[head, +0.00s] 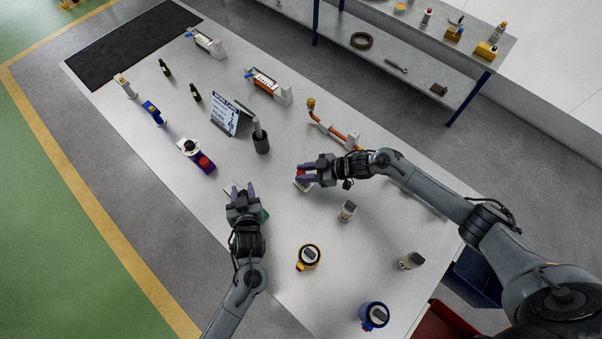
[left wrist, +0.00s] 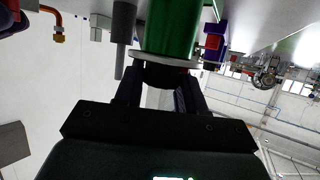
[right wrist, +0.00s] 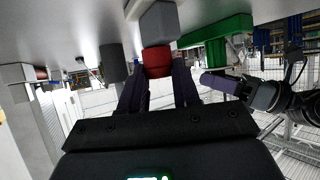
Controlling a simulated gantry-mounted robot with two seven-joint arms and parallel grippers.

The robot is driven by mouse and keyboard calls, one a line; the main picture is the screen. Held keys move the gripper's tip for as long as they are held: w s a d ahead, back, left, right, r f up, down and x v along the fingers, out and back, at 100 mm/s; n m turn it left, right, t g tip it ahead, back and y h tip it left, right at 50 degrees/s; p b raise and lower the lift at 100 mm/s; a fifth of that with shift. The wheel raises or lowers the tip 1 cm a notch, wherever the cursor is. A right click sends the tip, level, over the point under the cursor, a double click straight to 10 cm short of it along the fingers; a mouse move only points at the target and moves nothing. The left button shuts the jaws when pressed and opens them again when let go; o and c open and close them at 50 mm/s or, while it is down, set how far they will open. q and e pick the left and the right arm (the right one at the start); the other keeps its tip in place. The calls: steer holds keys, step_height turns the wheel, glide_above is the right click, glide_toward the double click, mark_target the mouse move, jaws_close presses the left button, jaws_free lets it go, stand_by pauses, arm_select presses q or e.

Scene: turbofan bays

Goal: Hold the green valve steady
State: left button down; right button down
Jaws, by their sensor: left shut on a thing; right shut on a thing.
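The green valve shows as a large green cylinder (left wrist: 172,28) with a pale flange in the left wrist view. My left gripper (head: 240,191) is shut on the dark neck just beyond that flange. In the head view only a sliver of green (head: 265,214) shows beside this gripper, which hides the rest. The green body (right wrist: 215,30) also shows in the right wrist view, near my left arm. My right gripper (head: 302,174) is shut on a red piece (right wrist: 157,61) in front of a grey block (right wrist: 159,23), apart from the green valve.
A dark cup (head: 261,144) and a work card (head: 226,116) stand beyond the grippers. A purple and red valve (head: 198,156) lies further left.

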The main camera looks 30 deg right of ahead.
arm_select(q)
steer(key=shift+s+a+f, duration=0.1)
steer(key=shift+s+f, duration=0.2)
steer(key=shift+f, duration=0.35)
arm_select(e)
steer(key=shift+r, duration=2.65)
arm_select(q)
steer(key=c, duration=0.6)
jaws_free()
arm_select(e)
steer(key=shift+d, duration=0.1)
arm_select(q)
steer(key=shift+r, duration=0.2)
arm_select(e)
steer(key=shift+s, duration=0.1)
